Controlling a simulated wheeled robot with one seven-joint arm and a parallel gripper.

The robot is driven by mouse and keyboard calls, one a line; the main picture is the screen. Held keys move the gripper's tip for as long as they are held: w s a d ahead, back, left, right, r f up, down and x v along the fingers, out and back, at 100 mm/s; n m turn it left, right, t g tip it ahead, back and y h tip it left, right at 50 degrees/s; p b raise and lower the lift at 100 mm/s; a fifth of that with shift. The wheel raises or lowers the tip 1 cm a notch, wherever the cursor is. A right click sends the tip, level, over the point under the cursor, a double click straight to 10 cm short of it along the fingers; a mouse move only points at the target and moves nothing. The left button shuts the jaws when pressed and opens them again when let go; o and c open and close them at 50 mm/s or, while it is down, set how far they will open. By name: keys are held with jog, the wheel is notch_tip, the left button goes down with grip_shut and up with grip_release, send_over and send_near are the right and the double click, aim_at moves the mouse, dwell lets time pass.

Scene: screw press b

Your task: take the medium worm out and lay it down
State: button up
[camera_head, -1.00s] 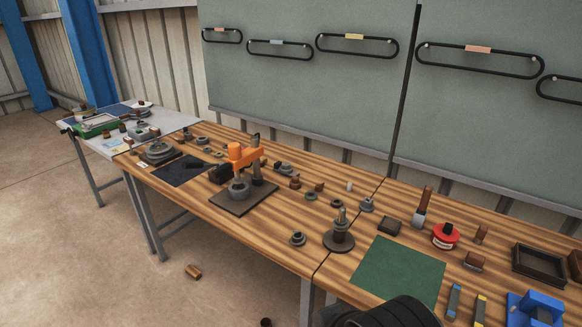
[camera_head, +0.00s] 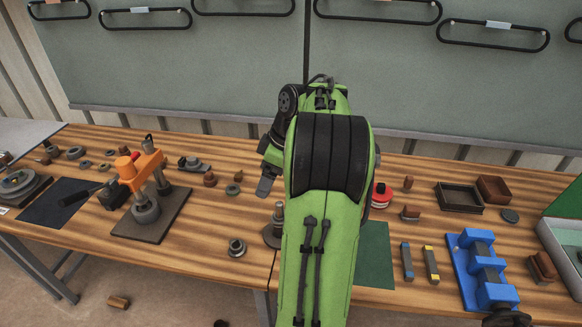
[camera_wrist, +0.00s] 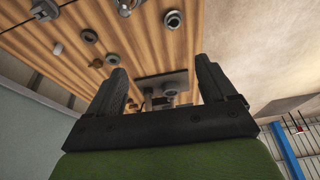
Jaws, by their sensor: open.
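The orange screw press (camera_head: 148,166) stands on a dark base plate (camera_head: 168,220) on the wooden bench in the head view. A grey round part (camera_head: 146,212) sits under its head. I cannot tell which part is the medium worm. A stand with an upright shaft (camera_head: 278,212) is partly hidden behind my arm. My gripper is open and empty in the wrist view (camera_wrist: 161,66), its two dark fingers apart. A grey plate with parts on it (camera_wrist: 178,84) shows beyond and between the fingers, not touching them. In the head view my arm hides much of the gripper.
A small flanged part (camera_head: 237,248) lies near the bench's front edge. Several small round parts are spread behind the press. To the right are a green mat (camera_head: 376,262), a blue fixture (camera_head: 480,262) and a dark tray (camera_head: 459,197). A brown cylinder (camera_head: 118,302) lies on the floor.

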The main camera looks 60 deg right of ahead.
jog(key=s+d+f, duration=0.3)
jog(key=s+d, duration=0.2)
jog(key=d, duration=0.3)
jog(key=shift+n, duration=0.3)
jog(key=b+x, duration=0.1)
jog(key=x, duration=0.4)
jog(key=b+x, duration=0.1)
jog(key=x, duration=0.4)
jog(key=a+b+x, duration=0.1)
jog(key=b+x, duration=0.1)
jog(key=x, duration=0.4)
jog(key=shift+w+a+r, duration=0.1)
jog(key=c, duration=1.4)
notch_tip(320, 180, up, 12)
jog(key=p, duration=0.9)
jog(key=shift+f, duration=0.3)
